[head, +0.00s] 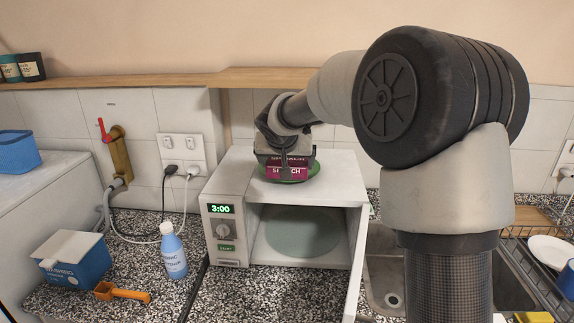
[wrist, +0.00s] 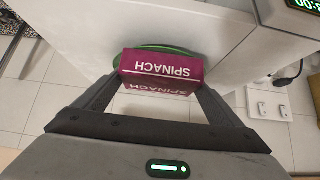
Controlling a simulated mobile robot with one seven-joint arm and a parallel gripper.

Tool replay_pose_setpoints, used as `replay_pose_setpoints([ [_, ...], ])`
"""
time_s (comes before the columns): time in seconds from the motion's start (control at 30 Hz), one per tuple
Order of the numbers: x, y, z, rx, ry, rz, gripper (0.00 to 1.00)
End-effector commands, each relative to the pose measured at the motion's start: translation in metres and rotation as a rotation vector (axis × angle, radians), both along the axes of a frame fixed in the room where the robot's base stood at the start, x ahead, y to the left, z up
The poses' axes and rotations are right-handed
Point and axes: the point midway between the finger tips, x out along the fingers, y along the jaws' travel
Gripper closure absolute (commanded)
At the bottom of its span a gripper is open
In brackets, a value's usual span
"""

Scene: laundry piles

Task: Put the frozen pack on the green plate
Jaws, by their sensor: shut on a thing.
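The frozen pack is a magenta box marked SPINACH (head: 287,171); it also shows in the wrist view (wrist: 160,70). The green plate (head: 314,172) lies on top of the white microwave, and its rim shows behind the pack in the wrist view (wrist: 150,47). My gripper (wrist: 158,84) is shut on the pack, one finger at each end. In the head view my gripper (head: 286,160) and the pack are over the plate and hide most of it. I cannot tell whether the pack touches the plate.
The microwave (head: 228,205) stands on the speckled counter, its door open and a round turntable (head: 302,229) inside. To its left are a blue bottle (head: 173,252), a blue box (head: 75,262) and an orange scoop (head: 122,293). A sink (head: 385,275) and dish rack (head: 535,255) are at right.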

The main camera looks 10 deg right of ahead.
Motion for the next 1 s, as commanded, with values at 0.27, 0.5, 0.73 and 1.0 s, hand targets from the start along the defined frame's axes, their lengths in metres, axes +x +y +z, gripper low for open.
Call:
replay_pose_setpoints([
  [0.27, 0.000, 0.001, -0.004, 0.001, -0.003, 0.001, 0.42],
  [0.5, 0.000, 0.001, -0.009, 0.000, -0.001, 0.001, 0.07],
  [0.73, 0.000, 0.001, -0.008, 0.000, -0.001, 0.001, 0.00],
  [1.0, -0.011, 0.003, 0.009, 0.000, -0.005, 0.001, 0.00],
])
